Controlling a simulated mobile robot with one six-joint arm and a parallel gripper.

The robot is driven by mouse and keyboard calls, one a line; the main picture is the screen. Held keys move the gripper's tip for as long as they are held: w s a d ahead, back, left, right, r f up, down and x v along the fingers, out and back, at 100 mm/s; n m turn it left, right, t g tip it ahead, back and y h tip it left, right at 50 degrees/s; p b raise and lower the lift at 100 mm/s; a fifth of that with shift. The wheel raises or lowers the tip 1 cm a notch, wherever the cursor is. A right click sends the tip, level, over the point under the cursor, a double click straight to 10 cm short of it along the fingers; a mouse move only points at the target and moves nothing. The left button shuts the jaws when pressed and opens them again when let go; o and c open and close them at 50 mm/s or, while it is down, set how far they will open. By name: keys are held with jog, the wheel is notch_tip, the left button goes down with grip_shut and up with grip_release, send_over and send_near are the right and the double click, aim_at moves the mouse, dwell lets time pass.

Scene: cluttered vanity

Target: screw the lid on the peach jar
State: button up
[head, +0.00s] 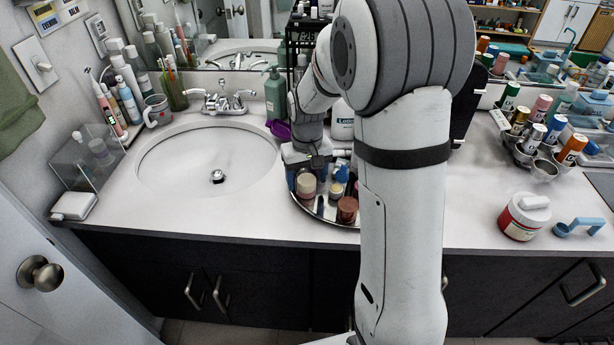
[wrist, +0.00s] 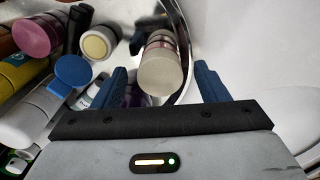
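A jar with a cream lid (head: 306,184) and a pinkish body stands near the left edge of the round mirrored tray (head: 325,213). This jar also shows in the wrist view (wrist: 160,68), lined up with the gap between my fingertips. Its lid is on top; I cannot tell whether it is screwed tight. My gripper (head: 307,163) is open and empty, just behind this jar; its blue fingers show in the wrist view (wrist: 160,78). A pinkish-brown jar (head: 347,210) stands at the tray's front right. I cannot tell for certain which is the peach jar, and I see no loose lid.
A small cream-topped bottle (head: 336,190) and a blue-capped item (head: 341,172) crowd the tray. The sink (head: 205,160) lies left and a green pump bottle (head: 275,95) behind. A red-and-white tub (head: 524,216) stands right. The front counter between sink and tray is clear.

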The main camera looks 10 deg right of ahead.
jog(key=o, duration=0.5)
jog(key=shift+r, duration=0.15)
jog(key=shift+r+p, duration=2.5)
jog(key=shift+r, duration=0.9)
